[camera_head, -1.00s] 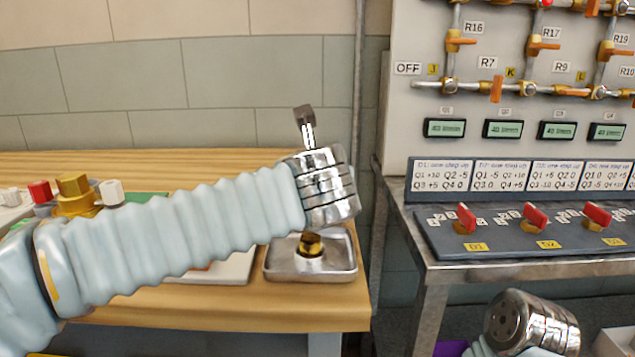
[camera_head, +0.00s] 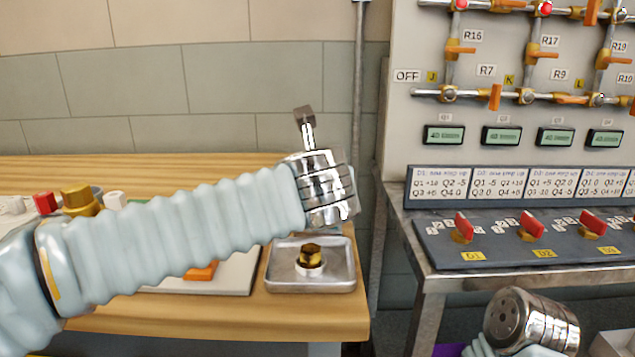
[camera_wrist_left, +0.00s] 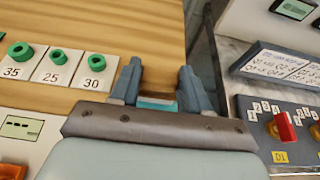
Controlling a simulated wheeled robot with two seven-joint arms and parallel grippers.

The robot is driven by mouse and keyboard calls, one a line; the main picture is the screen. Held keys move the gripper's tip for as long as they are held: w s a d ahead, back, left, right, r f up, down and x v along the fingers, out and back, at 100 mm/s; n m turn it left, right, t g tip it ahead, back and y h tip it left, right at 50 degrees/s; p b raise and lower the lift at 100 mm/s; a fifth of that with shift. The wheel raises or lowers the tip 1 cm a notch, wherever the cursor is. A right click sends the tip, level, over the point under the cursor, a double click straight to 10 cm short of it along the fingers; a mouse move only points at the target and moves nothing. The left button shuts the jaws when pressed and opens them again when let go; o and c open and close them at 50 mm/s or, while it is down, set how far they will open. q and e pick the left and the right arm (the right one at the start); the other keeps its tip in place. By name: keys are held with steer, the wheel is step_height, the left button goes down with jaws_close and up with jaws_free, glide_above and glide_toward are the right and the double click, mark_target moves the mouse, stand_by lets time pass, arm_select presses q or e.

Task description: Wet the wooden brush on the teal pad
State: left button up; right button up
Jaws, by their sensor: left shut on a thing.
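My left arm comes in from the left in the head view, its metal wrist above the table's right end; the fingers are hidden there. In the left wrist view my left gripper (camera_wrist_left: 158,88) has its two grey-blue fingers on a small teal thing (camera_wrist_left: 156,103), of which only a strip with a pale edge shows between them. I cannot tell whether it belongs to the brush. I cannot make out a wooden brush or a teal pad elsewhere. Of my right arm only the metal wrist shows at the lower right; its gripper is out of view.
A metal tray (camera_head: 278,283) with a brass hex piece (camera_head: 311,254) stands on the wooden table (camera_head: 230,315) near its right end. Green rings (camera_wrist_left: 57,57) lie on numbered cards. To the right are a bench with red knobs (camera_head: 465,224) and a pipe panel (camera_head: 400,120).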

arm_select(q)
steer(key=shift+r+p, duration=0.3)
steer(key=shift+r, duration=2.15)
